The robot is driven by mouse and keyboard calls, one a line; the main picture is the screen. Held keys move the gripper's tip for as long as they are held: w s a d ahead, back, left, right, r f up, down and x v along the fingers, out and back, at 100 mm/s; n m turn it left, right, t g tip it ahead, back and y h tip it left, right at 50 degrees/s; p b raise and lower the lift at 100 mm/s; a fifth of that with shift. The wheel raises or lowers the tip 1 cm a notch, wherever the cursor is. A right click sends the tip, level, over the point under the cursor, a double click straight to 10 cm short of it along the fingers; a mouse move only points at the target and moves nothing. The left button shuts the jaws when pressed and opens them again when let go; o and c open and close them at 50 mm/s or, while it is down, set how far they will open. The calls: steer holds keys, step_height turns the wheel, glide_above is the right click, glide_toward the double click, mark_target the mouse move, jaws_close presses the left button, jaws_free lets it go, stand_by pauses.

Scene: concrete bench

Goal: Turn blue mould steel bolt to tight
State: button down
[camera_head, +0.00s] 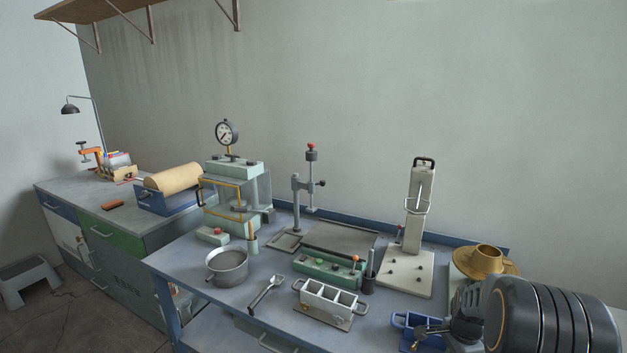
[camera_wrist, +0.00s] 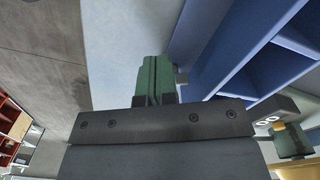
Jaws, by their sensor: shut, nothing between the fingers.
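The blue mould (camera_head: 402,321) stands at the front right of the bench, partly hidden by my gripper (camera_head: 421,331). In the wrist view the blue mould (camera_wrist: 236,52) fills the upper right, with its open compartments showing. My gripper (camera_wrist: 155,62) has its green fingers shut together with nothing between them, beside the mould's long outer wall. A small grey piece (camera_wrist: 182,77) shows just right of the fingers by that wall; I cannot tell whether it is the steel bolt or whether the fingers touch it.
A pale mould (camera_head: 328,296) stands left of the blue one. A pot (camera_head: 227,266) and a scoop (camera_head: 264,292) lie left.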

steer(key=shift+w+d, duration=0.2)
steer(key=shift+d, duration=0.15)
stand_by(0.5)
steer(key=shift+w, duration=0.8)
stand_by(0.6)
steer(key=shift+a, duration=0.2)
steer(key=shift+w+a, duration=0.1)
steer(key=shift+a, duration=0.15)
steer(key=shift+r+p, duration=2.35)
steer(key=shift+r, duration=0.65)
